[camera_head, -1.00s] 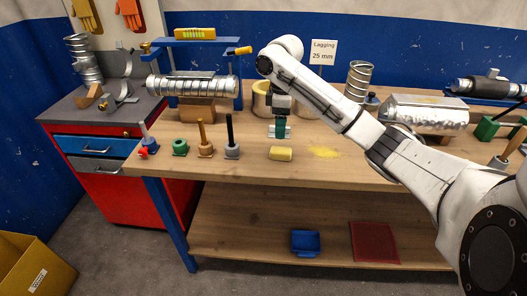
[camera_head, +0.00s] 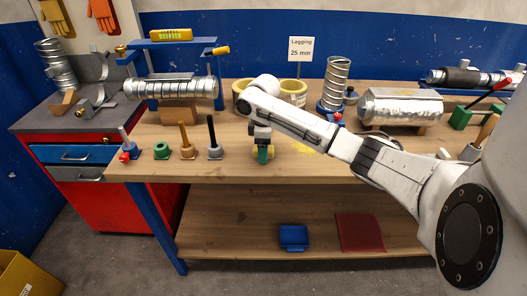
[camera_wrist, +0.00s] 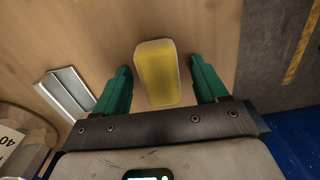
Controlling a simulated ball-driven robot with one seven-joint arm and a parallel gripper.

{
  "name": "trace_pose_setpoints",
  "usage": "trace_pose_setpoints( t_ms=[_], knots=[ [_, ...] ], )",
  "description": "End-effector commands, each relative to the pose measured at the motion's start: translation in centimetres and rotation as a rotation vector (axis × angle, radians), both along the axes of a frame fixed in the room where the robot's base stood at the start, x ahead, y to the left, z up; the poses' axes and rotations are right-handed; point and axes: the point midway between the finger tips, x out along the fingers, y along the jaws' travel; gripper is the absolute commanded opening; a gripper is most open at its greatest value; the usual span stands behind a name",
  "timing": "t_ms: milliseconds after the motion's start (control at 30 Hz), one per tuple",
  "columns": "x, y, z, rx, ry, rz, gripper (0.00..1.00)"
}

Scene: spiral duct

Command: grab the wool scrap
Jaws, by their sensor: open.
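The wool scrap (camera_wrist: 156,75) is a soft-looking yellow block lying on the wooden bench. In the head view my gripper (camera_head: 263,154) points down near the bench's front edge and hides most or all of the scrap.
Upright tools on bases, including a green one (camera_head: 161,151) and a grey one (camera_head: 215,151), stand left of my gripper. A metal angle piece (camera_wrist: 66,92) lies left of the fingers. Tape rolls (camera_head: 293,92) stand behind.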

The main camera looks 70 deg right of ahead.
Motion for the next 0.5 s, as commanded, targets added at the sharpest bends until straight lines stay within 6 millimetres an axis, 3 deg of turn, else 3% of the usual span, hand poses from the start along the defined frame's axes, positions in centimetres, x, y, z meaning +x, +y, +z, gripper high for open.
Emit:
trace_pose_setpoints(
  t_ms=[133,500],
  knots=[
    [-0.01,0.00,0.01,0.000,0.000,0.000,0.70],
    [0.00,0.00,0.05,0.000,0.000,0.000,0.35]
  ],
)
